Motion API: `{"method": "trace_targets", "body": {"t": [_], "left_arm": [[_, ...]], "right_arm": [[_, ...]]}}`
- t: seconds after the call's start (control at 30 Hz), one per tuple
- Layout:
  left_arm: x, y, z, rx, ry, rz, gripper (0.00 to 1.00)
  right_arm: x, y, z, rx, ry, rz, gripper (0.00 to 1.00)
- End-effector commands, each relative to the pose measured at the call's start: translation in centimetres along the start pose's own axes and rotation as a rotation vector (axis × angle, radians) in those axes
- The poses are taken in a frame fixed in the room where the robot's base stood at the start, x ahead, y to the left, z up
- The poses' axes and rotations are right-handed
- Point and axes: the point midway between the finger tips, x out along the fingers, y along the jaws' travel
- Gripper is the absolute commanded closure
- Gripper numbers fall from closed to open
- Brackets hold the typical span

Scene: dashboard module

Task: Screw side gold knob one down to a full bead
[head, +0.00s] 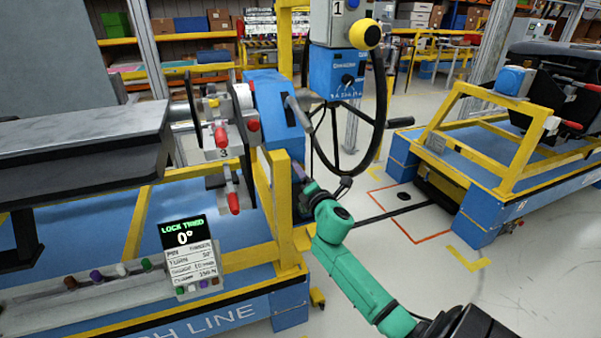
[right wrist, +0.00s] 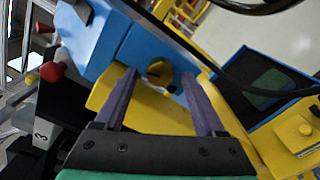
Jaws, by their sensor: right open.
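The side gold knob (right wrist: 159,71) shows in the right wrist view as a small round gold knob on the side face of a blue housing (right wrist: 152,45). My right gripper (right wrist: 160,76) is open, with one dark purple finger on each side of the knob. I cannot tell whether either finger touches it. In the head view my right gripper (head: 303,200) is at the right side of the dashboard module, beside the yellow post, and the knob is hidden. The blue housing (head: 275,105) also shows there. My left gripper is not in view.
A black steering wheel (head: 372,130) stands just above my right gripper. A yellow post (head: 283,205) is close on its left. A display (head: 187,245) reads "LOCK TRIED 0°". Red-tipped levers (head: 221,137) stick out left of the housing.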

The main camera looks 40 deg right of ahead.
Motion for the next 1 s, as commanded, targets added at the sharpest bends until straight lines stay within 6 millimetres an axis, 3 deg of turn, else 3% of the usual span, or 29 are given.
{"method": "trace_targets", "body": {"t": [0.1, 0.37, 0.5, 0.57, 1.0], "left_arm": [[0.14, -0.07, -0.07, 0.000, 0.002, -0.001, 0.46], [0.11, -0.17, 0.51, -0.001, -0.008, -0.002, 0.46], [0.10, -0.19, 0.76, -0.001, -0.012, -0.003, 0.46], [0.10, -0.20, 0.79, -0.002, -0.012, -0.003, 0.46], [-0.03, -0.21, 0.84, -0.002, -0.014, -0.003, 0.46]], "right_arm": [[1.22, 0.00, 0.04, -0.001, -0.001, 0.000, 0.28], [1.44, -0.01, -0.01, -0.001, 0.001, 0.000, 0.28], [1.43, -0.02, -0.02, 0.000, 0.001, 0.000, 0.82], [1.42, -0.02, -0.02, 0.000, 0.001, 0.000, 1.00], [1.40, 0.00, -0.04, 0.075, 0.001, -0.001, 1.00]]}}
